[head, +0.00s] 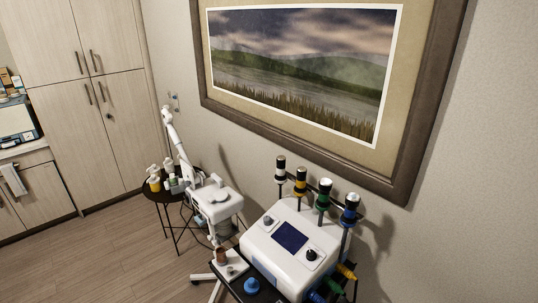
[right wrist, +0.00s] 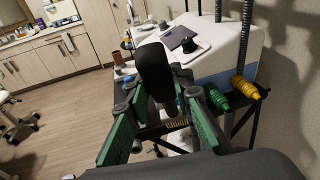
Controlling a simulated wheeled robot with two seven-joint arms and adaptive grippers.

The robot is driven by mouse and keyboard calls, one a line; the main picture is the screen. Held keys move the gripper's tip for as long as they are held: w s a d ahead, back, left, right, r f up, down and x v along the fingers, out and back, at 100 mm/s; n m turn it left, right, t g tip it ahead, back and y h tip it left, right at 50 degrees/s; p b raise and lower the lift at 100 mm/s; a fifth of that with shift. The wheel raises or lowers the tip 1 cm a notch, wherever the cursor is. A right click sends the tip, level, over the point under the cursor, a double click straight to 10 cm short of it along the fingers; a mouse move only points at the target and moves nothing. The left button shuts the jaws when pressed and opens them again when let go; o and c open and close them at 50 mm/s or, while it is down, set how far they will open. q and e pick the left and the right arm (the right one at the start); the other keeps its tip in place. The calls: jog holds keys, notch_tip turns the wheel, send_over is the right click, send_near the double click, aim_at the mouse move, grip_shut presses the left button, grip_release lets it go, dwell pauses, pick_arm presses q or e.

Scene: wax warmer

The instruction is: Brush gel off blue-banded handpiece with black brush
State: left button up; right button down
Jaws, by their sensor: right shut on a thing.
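The blue-banded handpiece (head: 349,211) stands upright at the right end of a row of handpieces on the white machine (head: 290,245) in the head view. I cannot make out gel on it at this size. In the right wrist view my right gripper (right wrist: 158,92) has its green fingers shut on a black, round-ended object that looks like the black brush (right wrist: 153,68). Its bristles cannot be clearly told. The gripper is in front of the machine's side. My left gripper is in neither view.
Handpieces with white (head: 281,170), yellow (head: 300,182) and green (head: 323,197) bands stand beside the blue one. Yellow (right wrist: 246,87) and green (right wrist: 217,98) coiled parts hang by the machine. A blue bowl (head: 252,286) sits on the dark shelf. A framed picture (head: 300,70) hangs behind.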

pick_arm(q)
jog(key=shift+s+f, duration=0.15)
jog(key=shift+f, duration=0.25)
pick_arm(e)
jog(key=shift+s+a+f, duration=0.2)
jog(key=shift+s+f, duration=0.05)
jog(key=shift+f, duration=0.5)
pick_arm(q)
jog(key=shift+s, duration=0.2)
